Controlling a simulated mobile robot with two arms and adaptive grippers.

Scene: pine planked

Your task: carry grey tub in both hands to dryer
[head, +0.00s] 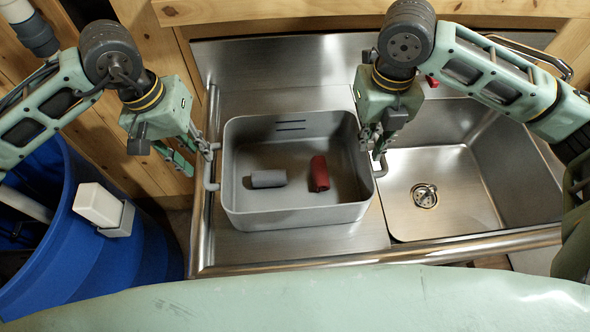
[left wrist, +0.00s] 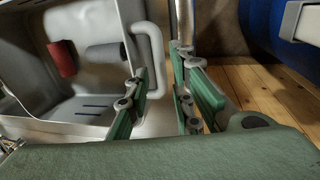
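The grey tub (head: 296,218) sits on the metal drainboard left of the sink, with a grey roll and a dark red roll inside. It also shows in the left wrist view (left wrist: 110,15). Its left handle (head: 209,172) is a loop, seen closer in the left wrist view (left wrist: 157,62). My left gripper (head: 199,158) is open beside that handle; its fingers stand apart with nothing clasped between them. My right gripper (head: 372,146) is just above the tub's right handle (head: 380,168), its fingers seemingly apart. I see no dryer.
A steel sink basin (head: 450,190) with a drain lies to the right of the tub. A blue bin (head: 65,250) stands at the left with a whitish box on its rim. A metal rail (head: 290,262) runs along the counter's front edge. Wooden planks line the back.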

